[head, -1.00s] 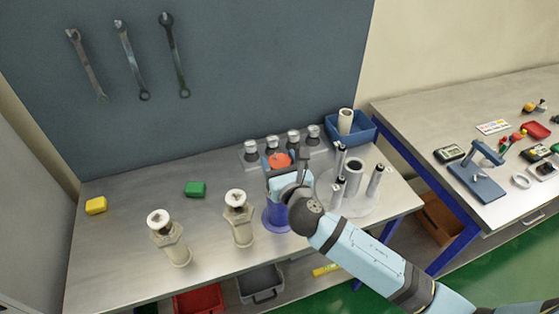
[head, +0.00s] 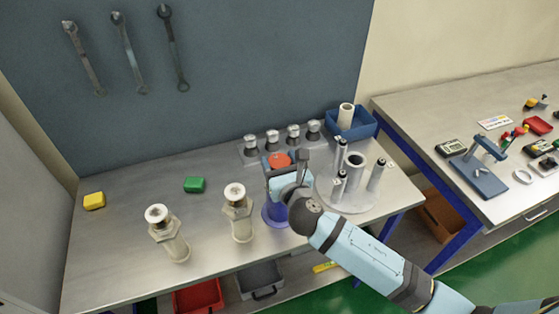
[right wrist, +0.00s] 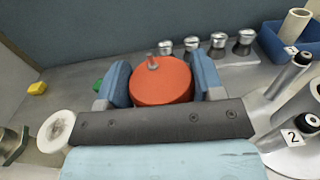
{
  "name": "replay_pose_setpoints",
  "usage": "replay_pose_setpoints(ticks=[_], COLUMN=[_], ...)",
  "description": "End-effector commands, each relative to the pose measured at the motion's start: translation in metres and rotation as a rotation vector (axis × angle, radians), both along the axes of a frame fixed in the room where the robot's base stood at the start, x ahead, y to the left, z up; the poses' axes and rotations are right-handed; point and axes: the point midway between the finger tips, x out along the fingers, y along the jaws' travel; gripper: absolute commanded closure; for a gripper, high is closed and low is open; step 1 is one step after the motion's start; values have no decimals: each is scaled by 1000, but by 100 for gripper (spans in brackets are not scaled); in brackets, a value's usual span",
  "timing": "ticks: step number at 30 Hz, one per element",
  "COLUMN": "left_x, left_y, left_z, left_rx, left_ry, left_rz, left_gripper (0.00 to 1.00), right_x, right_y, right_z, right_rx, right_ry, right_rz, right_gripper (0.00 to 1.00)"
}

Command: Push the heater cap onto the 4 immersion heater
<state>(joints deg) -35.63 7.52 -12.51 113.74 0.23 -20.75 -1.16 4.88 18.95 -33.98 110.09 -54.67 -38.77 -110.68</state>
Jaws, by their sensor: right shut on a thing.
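A round orange-red cap (head: 279,160) with a small metal pin on top is held between the blue fingers of my right gripper (right wrist: 162,82). It also shows in the right wrist view (right wrist: 160,86). A blue cylinder (head: 275,214) shows below the gripper on the bench; whether the cap touches it is hidden by my gripper. To the right, several upright grey posts with black tops stand on a round plate (head: 352,206). In the right wrist view, one post (right wrist: 305,122) bears the label 2 and another (right wrist: 291,72) the label 1. I cannot make out a 4. My left gripper is not in view.
Two cream fittings with white tops (head: 170,240) (head: 239,220) stand left of the gripper. Behind it is a rack with several metal knobs (head: 272,137). A blue bin (head: 362,128) holds a pale roll. A green block (head: 194,185) and yellow block (head: 94,200) lie left, with clear bench around.

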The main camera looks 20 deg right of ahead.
Motion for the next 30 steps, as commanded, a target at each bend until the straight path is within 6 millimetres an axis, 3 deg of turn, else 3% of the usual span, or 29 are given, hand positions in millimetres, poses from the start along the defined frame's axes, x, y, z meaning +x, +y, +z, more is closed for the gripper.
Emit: replay_pose_setpoints(ticks=[1,2,5,17,30], left_x=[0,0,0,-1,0], left_y=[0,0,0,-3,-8], left_z=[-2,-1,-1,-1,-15], left_rx=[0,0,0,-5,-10], left_ry=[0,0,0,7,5], left_rz=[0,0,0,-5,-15], left_gripper=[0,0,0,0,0], right_x=[0,0,0,-5,-99], right_y=[0,0,0,0,-3], right_z=[-2,-1,-1,-2,-4], right_rx=[0,0,0,0,0], right_ry=[0,0,0,1,2], right_rz=[0,0,0,1,1], right_gripper=[61,31,8,8,8])
